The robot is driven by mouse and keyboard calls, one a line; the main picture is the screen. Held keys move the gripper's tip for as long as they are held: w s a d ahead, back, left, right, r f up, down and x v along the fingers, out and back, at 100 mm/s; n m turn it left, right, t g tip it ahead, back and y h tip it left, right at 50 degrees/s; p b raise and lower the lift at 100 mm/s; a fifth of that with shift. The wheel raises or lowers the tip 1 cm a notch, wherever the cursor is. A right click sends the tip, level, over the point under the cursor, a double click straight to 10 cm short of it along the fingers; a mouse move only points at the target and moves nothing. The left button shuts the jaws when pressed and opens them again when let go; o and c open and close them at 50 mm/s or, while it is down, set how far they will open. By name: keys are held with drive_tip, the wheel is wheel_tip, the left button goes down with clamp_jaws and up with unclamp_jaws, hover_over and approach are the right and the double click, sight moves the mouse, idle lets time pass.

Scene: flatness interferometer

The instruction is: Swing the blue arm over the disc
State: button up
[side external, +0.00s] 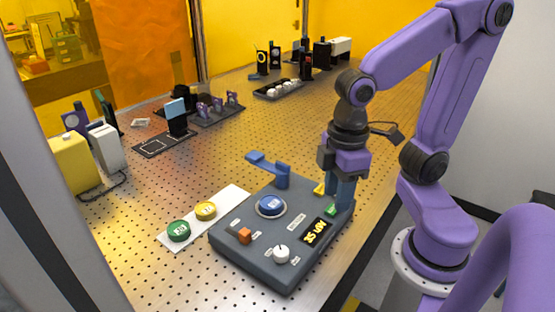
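The blue arm (264,165) stands on a post at the back of the dark grey instrument box (233,254). It points to the back left, away from the blue disc (271,205). The disc sits in a round light-rimmed seat on the box top, and nothing covers it. My gripper (343,192) points down at the back right of the box, to the right of the blue arm and apart from it. Its fingers look blue-grey, and their tips are partly hard to make out against the box. I cannot tell whether they are open.
The box top carries an orange switch (244,235), a white knob (281,253) and a lit display (315,231). A white strip (234,193) to the left holds a green disc (179,231) and a yellow disc (205,210). Optics stand farther back on the perforated table (140,262).

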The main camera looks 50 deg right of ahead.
drive_tip(key=w+d+r+m, duration=0.1)
drive_tip(key=w+r+m, duration=0.55)
drive_tip(key=w, duration=0.35)
drive_tip(key=m, duration=0.4)
approach(283, 164)
wheel_tip(283, 164, down, 9)
drive_tip(key=shift+w+a+r, duration=0.1)
drive_tip(key=shift+w+r, duration=0.05)
drive_tip(key=shift+r, duration=0.05)
clamp_jaws()
